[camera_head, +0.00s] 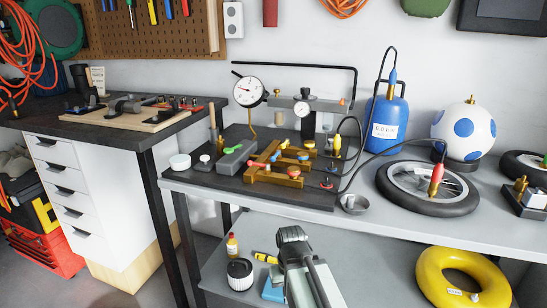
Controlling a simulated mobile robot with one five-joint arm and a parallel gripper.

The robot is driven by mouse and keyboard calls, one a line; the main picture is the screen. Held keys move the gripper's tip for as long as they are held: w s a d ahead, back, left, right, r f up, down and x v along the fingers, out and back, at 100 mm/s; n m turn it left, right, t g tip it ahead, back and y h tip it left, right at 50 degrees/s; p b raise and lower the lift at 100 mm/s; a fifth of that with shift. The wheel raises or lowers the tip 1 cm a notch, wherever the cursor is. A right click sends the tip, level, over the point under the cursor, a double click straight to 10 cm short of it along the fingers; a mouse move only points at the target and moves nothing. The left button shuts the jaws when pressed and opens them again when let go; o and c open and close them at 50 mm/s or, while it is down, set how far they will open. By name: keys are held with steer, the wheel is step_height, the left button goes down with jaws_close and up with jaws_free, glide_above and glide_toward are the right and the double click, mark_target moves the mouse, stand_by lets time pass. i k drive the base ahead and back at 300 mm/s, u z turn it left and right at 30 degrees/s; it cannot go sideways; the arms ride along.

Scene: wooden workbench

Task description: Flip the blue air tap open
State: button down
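A brass manifold (262,172) sits on the dark mat on the bench. My gripper (291,236) is at the lower middle, in front of the bench's front edge and well apart from the manifold. It appears dark grey, and its fingertips are not clear enough to tell open from shut. Nothing is visibly held.

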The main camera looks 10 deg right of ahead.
mark_target(272, 158)
steer(key=u, duration=2.15)
steer(key=k, duration=1.15)
steer(key=z, duration=0.7)
steer(key=i, duration=1)
steer(key=u, duration=0.05)
